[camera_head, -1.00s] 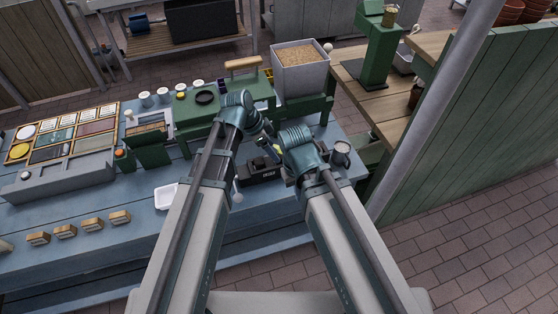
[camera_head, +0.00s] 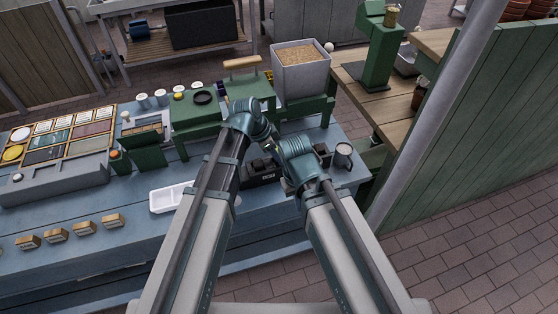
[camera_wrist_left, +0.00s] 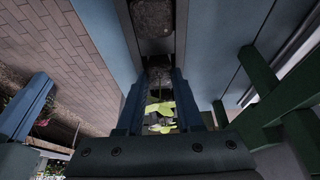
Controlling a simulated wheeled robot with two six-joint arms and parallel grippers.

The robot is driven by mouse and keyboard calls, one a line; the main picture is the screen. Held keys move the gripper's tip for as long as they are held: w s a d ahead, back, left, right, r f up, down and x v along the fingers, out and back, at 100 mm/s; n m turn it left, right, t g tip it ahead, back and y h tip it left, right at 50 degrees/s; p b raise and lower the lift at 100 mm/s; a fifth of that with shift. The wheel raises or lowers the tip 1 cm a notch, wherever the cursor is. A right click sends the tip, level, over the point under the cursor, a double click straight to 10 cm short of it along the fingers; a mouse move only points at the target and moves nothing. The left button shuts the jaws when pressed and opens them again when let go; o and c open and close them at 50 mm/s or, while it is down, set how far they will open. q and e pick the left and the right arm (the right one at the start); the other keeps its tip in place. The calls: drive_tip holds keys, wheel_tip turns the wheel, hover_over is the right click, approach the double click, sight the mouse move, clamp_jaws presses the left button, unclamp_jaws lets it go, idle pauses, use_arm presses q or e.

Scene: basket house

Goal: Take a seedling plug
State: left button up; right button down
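A black tray (camera_head: 262,177) with dark cells stands on the blue bench, partly hidden by my arms. In the left wrist view, one soil-filled cell (camera_wrist_left: 153,17) shows ahead of the fingers. A seedling plug with yellow-green leaves (camera_wrist_left: 160,108) is between the two blue fingers of my left gripper (camera_wrist_left: 163,78). Dark soil shows by the fingertips; whether they touch the plug is unclear. In the head view my left wrist is over the tray, and its fingers are hidden. My right arm is bent beside it; its fingers cannot be made out.
A white tray (camera_head: 172,197) lies left of the black tray. A grey mug (camera_head: 343,155) stands to the right. Several small labelled blocks (camera_head: 85,228) line the bench front. A green stand (camera_head: 195,112) and a grain-filled bin (camera_head: 300,68) are behind. A grey post (camera_head: 432,115) rises at right.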

use_arm(q)
clamp_jaws()
idle(0.3)
wheel_tip(320, 180, up, 10)
drive_tip(key=p, duration=1)
